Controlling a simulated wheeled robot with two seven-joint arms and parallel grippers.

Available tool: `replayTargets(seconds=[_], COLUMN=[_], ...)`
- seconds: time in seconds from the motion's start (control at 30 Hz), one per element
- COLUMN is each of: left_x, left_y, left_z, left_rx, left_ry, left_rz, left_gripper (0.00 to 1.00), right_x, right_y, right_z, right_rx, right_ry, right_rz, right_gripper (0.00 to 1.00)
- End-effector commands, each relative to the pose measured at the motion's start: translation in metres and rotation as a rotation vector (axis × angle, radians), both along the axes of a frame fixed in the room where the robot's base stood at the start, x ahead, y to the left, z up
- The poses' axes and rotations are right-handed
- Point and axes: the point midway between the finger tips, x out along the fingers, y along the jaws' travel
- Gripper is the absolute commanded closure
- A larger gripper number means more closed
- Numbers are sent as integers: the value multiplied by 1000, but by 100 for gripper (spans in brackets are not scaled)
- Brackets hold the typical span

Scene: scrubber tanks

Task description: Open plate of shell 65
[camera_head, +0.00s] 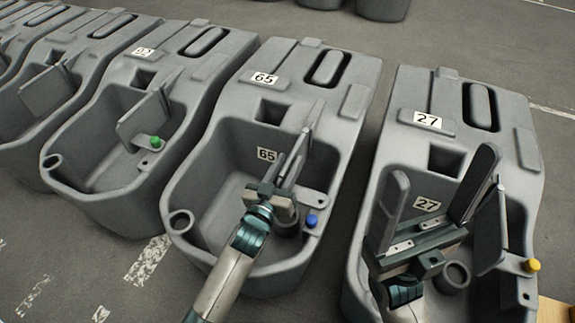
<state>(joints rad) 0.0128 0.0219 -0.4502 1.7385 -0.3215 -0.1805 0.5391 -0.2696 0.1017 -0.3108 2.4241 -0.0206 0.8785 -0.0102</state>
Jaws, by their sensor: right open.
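Shell 65 (335,110) is a grey tank in the middle, with a 65 label on top and another inside its basin. Its plate (304,145) stands up at the right side of the basin, next to a tab with a blue knob (312,221). My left gripper (294,155) is inside that basin, its fingers seen nearly edge-on and overlapping the plate. I cannot tell whether they are shut or hold the plate. My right gripper (444,164) is open and empty over shell 27, its two long fingers wide apart.
Shell 27 (510,130) stands to the right, with its raised plate (489,230) and yellow knob (532,265) beside my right gripper. Shell 52 (205,70) with a green knob (155,142) is on the left, with more shells beyond. A narrow floor gap separates 65 from 27.

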Motion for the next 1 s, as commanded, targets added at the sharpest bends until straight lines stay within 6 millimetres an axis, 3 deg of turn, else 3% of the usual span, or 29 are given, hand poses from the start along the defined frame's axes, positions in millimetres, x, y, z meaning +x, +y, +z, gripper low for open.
replayTargets(seconds=[0.23, 0.37, 0.77, 1.0], left_x=[0, 0, 0, 2], left_y=[0, 0, 3, 17], left_z=[0, 0, 1, 2], left_rx=[0, 0, 2, 4], left_ry=[0, 0, -1, -2], left_rz=[0, 0, -9, -46], left_gripper=[68, 99, 100, 100], right_x=[-1, -1, 0, 9], right_y=[0, 0, 1, 6], right_z=[0, -1, 1, -2], right_rx=[0, -1, -4, -20], right_ry=[0, 4, 13, 90], right_rz=[1, 2, 2, 6], right_gripper=[21, 21, 21, 21])
